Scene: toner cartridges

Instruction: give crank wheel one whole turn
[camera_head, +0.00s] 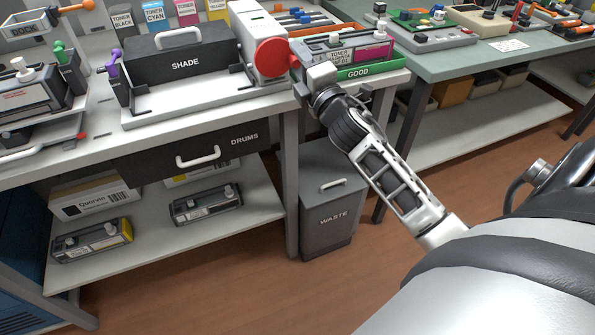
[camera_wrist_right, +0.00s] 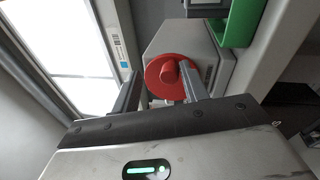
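The crank wheel is a red disc (camera_head: 273,57) on the end of a white housing (camera_head: 250,25) on the bench. In the right wrist view the red wheel (camera_wrist_right: 156,84) shows its round red handle knob (camera_wrist_right: 168,70). My right gripper (camera_head: 298,56) is at the wheel's right side in the head view. In the wrist view its two fingers (camera_wrist_right: 158,72) stand apart, with the knob between them and closer to the right finger. I cannot tell whether that finger touches the knob. My left gripper is in neither view.
A green GOOD tray (camera_head: 358,71) with a toner cartridge (camera_head: 350,54) lies close to the right of the gripper. Below are the DRUMS drawer (camera_head: 190,150) and a WASTE bin (camera_head: 331,205). The floor (camera_head: 300,280) in front is clear.

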